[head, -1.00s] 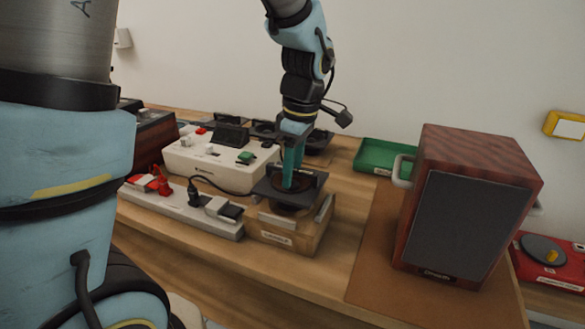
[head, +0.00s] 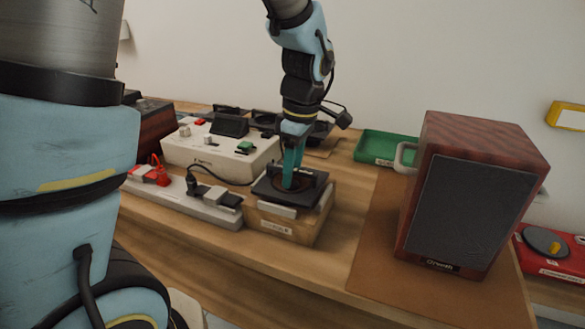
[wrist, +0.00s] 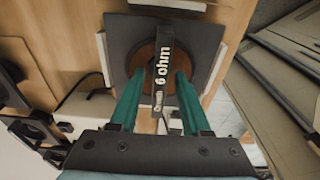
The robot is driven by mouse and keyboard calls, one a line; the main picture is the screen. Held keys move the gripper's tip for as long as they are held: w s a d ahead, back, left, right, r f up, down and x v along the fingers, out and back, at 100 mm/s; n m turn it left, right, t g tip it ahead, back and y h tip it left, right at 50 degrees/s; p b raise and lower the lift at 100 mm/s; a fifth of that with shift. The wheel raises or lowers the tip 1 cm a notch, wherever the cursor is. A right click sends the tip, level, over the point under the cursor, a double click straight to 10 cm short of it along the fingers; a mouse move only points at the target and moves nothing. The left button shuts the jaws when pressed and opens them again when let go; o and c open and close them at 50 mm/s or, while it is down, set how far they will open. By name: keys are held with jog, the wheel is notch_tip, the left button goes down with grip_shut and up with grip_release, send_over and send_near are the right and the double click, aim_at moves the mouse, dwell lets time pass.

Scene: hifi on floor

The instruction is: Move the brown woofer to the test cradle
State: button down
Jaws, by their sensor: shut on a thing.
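The brown woofer (head: 268,188) is a dark square plate with a brown cone and a dark bar across it. In the wrist view the woofer (wrist: 204,40) shows its bar marked "6 ohm" between my teal fingers. My gripper (head: 291,180) points down and is shut on this bar; its fingers (wrist: 160,85) also show in the wrist view. The woofer is at the top of the wooden test cradle (head: 282,228), a box with pale pads and a front label. It looks roughly level there. I cannot tell whether it is fully seated.
A grey power strip (head: 190,206) and a white tester box (head: 215,160) stand left of the cradle. A large wooden speaker (head: 470,200) stands on a brown mat (head: 372,255) at the right. A green tray (head: 385,147) lies behind. Several dark speaker units (head: 262,122) are at the back.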

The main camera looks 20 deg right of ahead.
jog(key=shift+f+b, duration=0.35)
jog(key=shift+f, duration=0.3)
jog(key=shift+f, duration=0.1)
jog(key=c, duration=0.8)
grip_release()
jog(key=r, duration=0.7)
jog(key=s+d+r, duration=0.1)
jog(key=r, duration=0.2)
jog(key=shift+r, duration=0.35)
notch_tip(320, 180, up, 8)
jog(key=p, duration=0.6)
jog(key=shift+p, duration=0.4)
